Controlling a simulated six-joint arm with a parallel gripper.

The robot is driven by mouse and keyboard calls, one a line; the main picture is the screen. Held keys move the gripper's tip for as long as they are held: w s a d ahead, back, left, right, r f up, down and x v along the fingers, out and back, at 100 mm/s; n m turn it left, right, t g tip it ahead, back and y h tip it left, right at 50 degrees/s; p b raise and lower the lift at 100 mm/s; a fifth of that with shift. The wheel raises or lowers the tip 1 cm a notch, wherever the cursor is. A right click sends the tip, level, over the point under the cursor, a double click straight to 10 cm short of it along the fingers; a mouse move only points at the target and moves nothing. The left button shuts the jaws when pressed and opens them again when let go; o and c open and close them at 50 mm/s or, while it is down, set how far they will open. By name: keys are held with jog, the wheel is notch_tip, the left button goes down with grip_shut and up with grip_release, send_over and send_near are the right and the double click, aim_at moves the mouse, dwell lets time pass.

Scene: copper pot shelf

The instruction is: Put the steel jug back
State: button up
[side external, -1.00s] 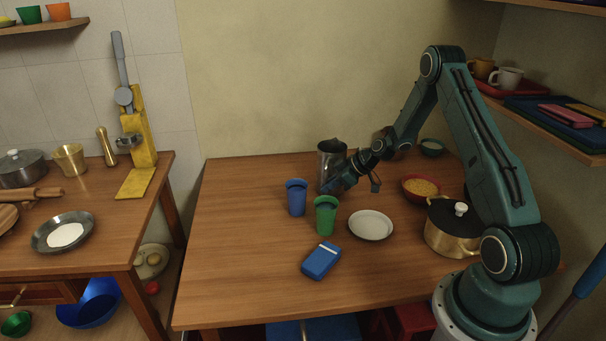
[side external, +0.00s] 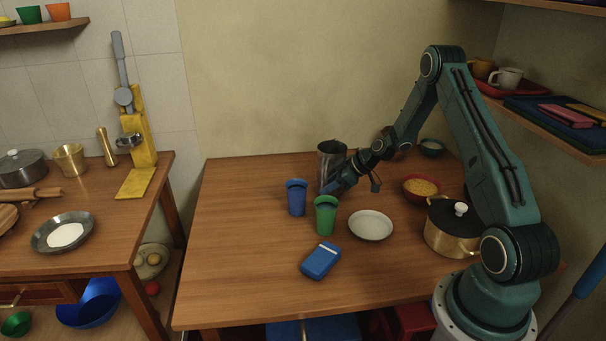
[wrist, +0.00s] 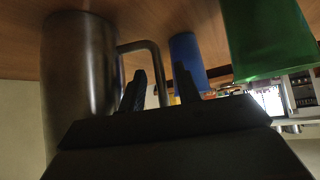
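The steel jug (side external: 329,158) stands upright on the table at the back, beyond the two cups. In the wrist view, which shows the table at the top, the jug's body (wrist: 78,75) is at the left and its bent handle (wrist: 152,50) reaches right. My gripper (side external: 340,184) is low beside the jug on its right. In the wrist view its two dark fingers (wrist: 160,88) are apart, with the handle's upright part showing between them and gaps on both sides. I cannot tell whether either finger touches it.
A blue cup (side external: 296,199) and a green cup (side external: 325,217) stand close in front. A white plate (side external: 370,226), a blue box (side external: 321,261), a red bowl (side external: 421,188) and a brass pot (side external: 452,235) are also on the table. The table's left part is clear.

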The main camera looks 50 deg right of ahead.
jog(key=v, duration=1.2)
dwell(0.4)
jog(key=s+a+r+g+h, duration=0.2)
jog(key=s+a+r+g, duration=0.15)
jog(key=a+r, duration=1.4)
jog(key=s+a+r+m, duration=0.2)
jog(key=s+a, duration=0.3)
jog(key=s, duration=0.4)
jog(key=s+a+r+m+h, duration=0.1)
jog(key=s+a+r+m, duration=0.1)
jog(key=s+a, duration=0.3)
jog(key=s, duration=0.4)
jog(key=shift+s+m+t, duration=0.3)
jog(key=shift+s+t, duration=0.05)
jog(key=shift+s, duration=0.05)
